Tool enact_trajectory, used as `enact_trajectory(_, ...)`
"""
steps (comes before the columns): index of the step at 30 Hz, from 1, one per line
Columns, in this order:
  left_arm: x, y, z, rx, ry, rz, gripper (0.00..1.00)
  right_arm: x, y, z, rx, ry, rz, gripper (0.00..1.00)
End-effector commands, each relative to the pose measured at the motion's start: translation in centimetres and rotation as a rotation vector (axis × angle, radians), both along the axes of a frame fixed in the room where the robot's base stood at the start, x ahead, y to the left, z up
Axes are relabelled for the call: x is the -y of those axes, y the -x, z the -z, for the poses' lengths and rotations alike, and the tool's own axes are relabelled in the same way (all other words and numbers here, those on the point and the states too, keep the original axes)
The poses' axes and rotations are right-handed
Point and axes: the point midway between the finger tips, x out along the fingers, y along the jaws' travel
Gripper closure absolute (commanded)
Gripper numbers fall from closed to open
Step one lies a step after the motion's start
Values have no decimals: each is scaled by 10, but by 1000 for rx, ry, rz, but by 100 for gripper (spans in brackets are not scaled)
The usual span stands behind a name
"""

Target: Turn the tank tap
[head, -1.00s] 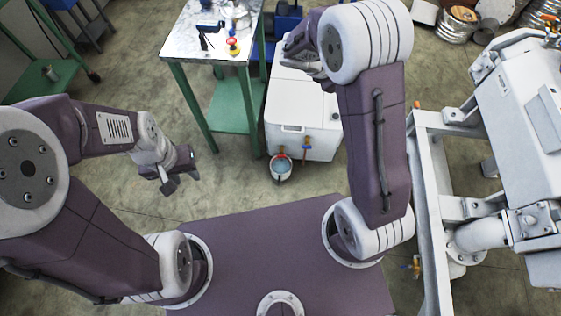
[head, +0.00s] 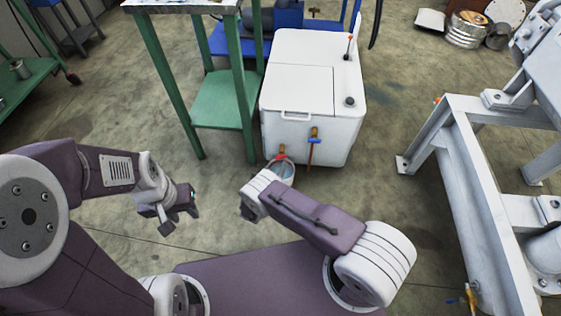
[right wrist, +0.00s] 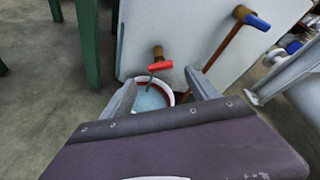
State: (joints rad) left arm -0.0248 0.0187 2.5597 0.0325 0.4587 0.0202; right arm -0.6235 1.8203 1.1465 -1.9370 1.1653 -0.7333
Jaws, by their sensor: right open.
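The white tank (head: 312,90) stands on the floor ahead. Low on its front are a tap with a red handle (right wrist: 160,66), also in the head view (head: 281,157), and a blue-handled tap (head: 314,132) with a copper pipe to its right. A white bucket (right wrist: 150,97) with bluish water sits under the red-handled tap. My right gripper (right wrist: 160,80) is open, its fingers on either side of the red handle in the right wrist view; contact cannot be told. It is mostly hidden in the head view. My left gripper (head: 178,218) looks open and empty, to the left.
A green-framed table (head: 222,100) stands left of the tank. A grey metal frame (head: 470,170) with machinery stands at the right. The floor between my base and the tank is mostly clear.

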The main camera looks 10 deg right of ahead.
Motion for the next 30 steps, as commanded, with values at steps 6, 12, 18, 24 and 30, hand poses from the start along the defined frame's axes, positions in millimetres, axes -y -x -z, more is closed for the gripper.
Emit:
enact_trajectory(6,0,0,33,0,0,0,64,22,-36,21,4,-3,6,31)
enact_trajectory(12,0,0,53,-1,0,0,64,37,-63,30,3,-2,4,31)
enact_trajectory(18,0,0,55,-1,0,0,64,41,-71,28,2,-1,2,31)
enact_trajectory(24,0,0,54,-1,0,0,64,41,-70,28,1,-1,3,42)
enact_trajectory(30,0,0,54,-1,0,0,64,41,-70,28,1,-1,3,93)
